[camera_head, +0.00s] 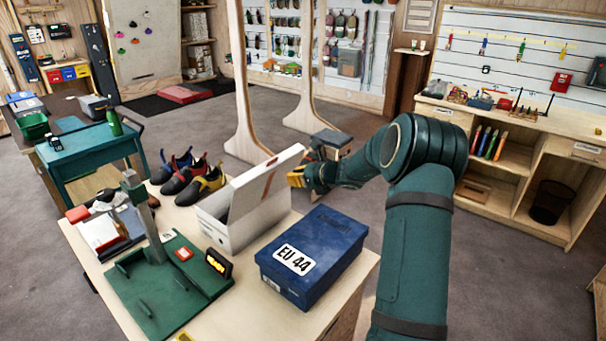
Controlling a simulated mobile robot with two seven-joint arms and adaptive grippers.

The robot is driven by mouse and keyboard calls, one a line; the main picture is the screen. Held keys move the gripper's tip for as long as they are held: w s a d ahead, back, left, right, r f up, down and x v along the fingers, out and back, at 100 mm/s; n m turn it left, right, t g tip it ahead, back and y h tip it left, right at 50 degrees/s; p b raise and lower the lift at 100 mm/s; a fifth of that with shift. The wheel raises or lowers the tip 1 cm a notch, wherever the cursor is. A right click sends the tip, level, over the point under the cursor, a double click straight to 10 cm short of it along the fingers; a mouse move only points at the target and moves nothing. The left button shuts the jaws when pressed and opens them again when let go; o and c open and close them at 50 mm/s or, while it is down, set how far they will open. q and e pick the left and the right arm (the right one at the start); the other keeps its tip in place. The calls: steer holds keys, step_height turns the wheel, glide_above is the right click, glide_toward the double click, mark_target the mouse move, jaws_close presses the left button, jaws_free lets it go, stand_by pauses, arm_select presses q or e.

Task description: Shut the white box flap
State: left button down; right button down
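The white box (222,234) stands on the wooden table. Its flap (268,184) is raised and slopes up to the right, so the box is open. My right gripper (297,178), with yellow fingertips, is beside the flap's upper right end, on its outer side. I cannot tell whether it touches the flap. The view does not show clearly whether its fingers are apart or together. My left gripper is not recognisable in view.
A blue shoe box (335,238) marked EU 44 stands just right of the white box. Several climbing shoes (203,186) lie behind it. A green stand with a grey post (175,290) is to the left. The table (245,318) has bare wood at the front.

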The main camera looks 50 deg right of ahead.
mark_target(272, 167)
steer(key=w, duration=0.4)
steer(key=w+p, duration=0.1)
steer(key=shift+w+a+f, duration=0.35)
steer(key=shift+w, duration=0.05)
steer(key=shift+w+r, duration=0.3)
steer(key=shift+w, duration=0.5)
steer(key=shift+w+a+r, duration=0.1)
